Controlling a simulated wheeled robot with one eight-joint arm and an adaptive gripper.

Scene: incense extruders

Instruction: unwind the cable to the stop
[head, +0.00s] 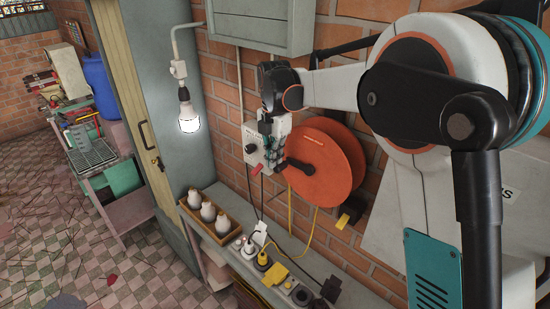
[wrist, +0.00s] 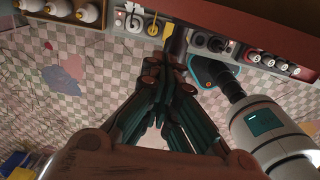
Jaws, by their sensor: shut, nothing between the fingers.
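An orange cable reel (head: 322,165) is mounted on the brick wall, its round face toward the room. A dark handle (head: 298,164) shows against the left part of its face. A yellow cable (head: 308,232) hangs below the reel toward the shelf. A yellow block (head: 342,221) shows below the reel's right edge. My gripper (head: 272,150) points down just left of the reel. In the wrist view its fingers (wrist: 172,62) are together and empty, with a dark cylindrical part (wrist: 177,42) just beyond the tips. I cannot tell whether they touch it.
A grey switch box (head: 258,148) is on the wall behind my gripper. The shelf (head: 225,252) below carries a wooden tray (head: 188,212) of white bulbs, sockets and a yellow plug (head: 276,274). A lit bulb (head: 188,120) hangs at left. The checkered floor (head: 60,215) has open room.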

